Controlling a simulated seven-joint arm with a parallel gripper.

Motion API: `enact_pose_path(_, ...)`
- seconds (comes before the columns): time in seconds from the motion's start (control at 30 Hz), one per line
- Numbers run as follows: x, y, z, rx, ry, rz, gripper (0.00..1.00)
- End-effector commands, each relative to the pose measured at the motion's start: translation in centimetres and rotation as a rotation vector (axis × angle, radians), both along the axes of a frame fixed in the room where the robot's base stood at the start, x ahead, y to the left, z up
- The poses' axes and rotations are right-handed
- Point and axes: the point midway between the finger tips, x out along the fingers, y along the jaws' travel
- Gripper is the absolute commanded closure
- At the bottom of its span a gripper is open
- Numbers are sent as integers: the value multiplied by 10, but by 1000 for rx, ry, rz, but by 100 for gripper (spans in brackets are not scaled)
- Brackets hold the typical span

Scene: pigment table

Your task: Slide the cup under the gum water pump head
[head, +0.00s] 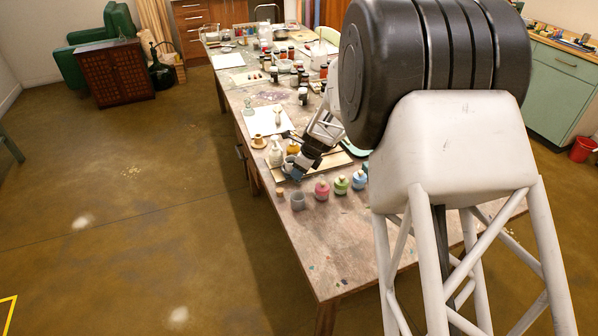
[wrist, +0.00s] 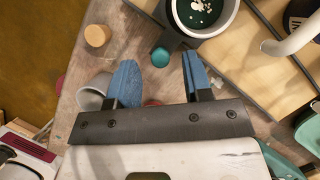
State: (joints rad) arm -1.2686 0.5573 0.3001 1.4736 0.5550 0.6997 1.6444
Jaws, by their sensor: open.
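A pale cup (wrist: 236,22) with dark green contents and white flecks stands at the top of the wrist view, partly cut off by the frame edge. A dark piece with a round teal knob (wrist: 160,57) is beside it. My gripper (wrist: 159,60) is open and empty, its two blue fingers pointing toward the cup, with the knob between the tips in the picture. A white curved spout (wrist: 292,36) reaches in from the right of the cup; its label is unreadable. In the head view my gripper (head: 301,171) is low over the board; the cup is mostly hidden there.
A wooden board (wrist: 258,72) with a dark edge lies under the spout. A grey pot (head: 298,201) stands in front, partly behind my left finger in the wrist view. Pink, green and blue jars (head: 340,185) stand right of it. The table's near end (head: 335,260) is mostly clear.

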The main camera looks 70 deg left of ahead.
Motion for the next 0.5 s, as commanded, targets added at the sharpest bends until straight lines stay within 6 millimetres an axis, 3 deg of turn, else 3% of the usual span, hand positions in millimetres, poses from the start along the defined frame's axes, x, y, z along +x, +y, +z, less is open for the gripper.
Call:
enact_pose_path(0.2, -3, 3, -11, 1, -1, 0, 54)
enact_pose_path(0.5, -3, 3, -12, 1, -1, 0, 54)
